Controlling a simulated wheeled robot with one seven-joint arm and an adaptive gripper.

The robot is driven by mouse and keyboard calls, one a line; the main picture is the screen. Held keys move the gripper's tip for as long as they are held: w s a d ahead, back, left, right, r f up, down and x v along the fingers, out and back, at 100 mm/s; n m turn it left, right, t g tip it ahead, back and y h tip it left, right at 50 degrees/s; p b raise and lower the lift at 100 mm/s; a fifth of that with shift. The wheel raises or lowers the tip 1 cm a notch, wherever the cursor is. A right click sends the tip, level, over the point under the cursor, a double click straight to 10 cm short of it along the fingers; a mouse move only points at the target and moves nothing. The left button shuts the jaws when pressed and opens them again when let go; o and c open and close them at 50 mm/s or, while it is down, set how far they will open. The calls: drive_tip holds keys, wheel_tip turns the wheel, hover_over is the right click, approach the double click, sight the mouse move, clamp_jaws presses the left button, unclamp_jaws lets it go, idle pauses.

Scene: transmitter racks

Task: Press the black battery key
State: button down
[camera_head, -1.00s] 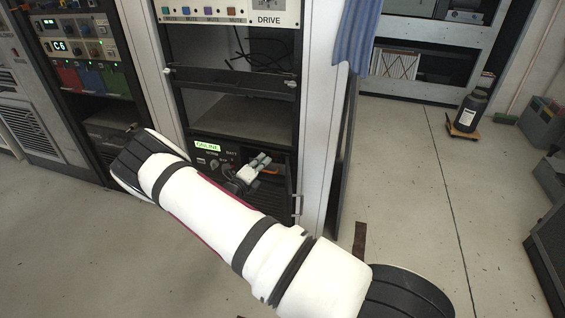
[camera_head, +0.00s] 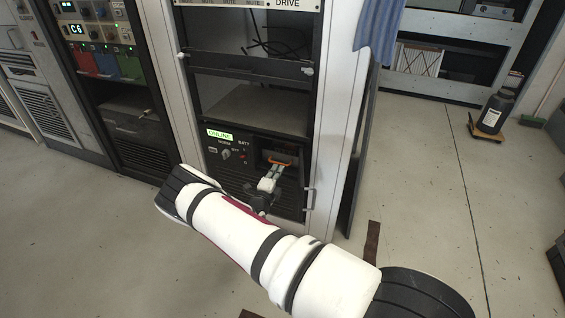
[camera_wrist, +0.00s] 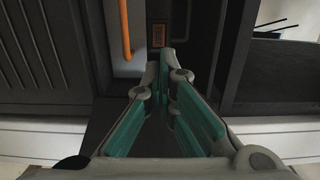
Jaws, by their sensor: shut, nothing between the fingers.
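A black panel (camera_head: 232,170) low in the middle rack carries a lit green ONLINE sign (camera_head: 219,135), a NORM label, a round knob (camera_head: 226,154) and a BATT label (camera_head: 244,142) with small red marks below it. I cannot make out the black battery key for certain. My gripper (camera_head: 279,168) is shut and empty, its fingertips in front of the recess right of the BATT label. The wrist view shows the closed fingers (camera_wrist: 166,55) pointing at a dark upright part with a small orange-edged label (camera_wrist: 158,35). Contact cannot be told.
An orange bar (camera_head: 280,163) crosses the recess near my fingertips; an orange bar also shows left of them in the wrist view (camera_wrist: 125,30). A rack door handle (camera_head: 310,198) is to the right. Ribbed dark surface (camera_wrist: 40,45) lies at left.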

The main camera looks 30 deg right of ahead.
sight(290, 146)
drive_tip(key=b+x, duration=0.5)
drive_tip(key=x, duration=0.7)
drive_tip(key=shift+w+d, duration=0.1)
drive_tip(key=shift+d, duration=0.05)
drive_tip(key=shift+w+d, duration=0.2)
drive_tip(key=shift+d, duration=0.05)
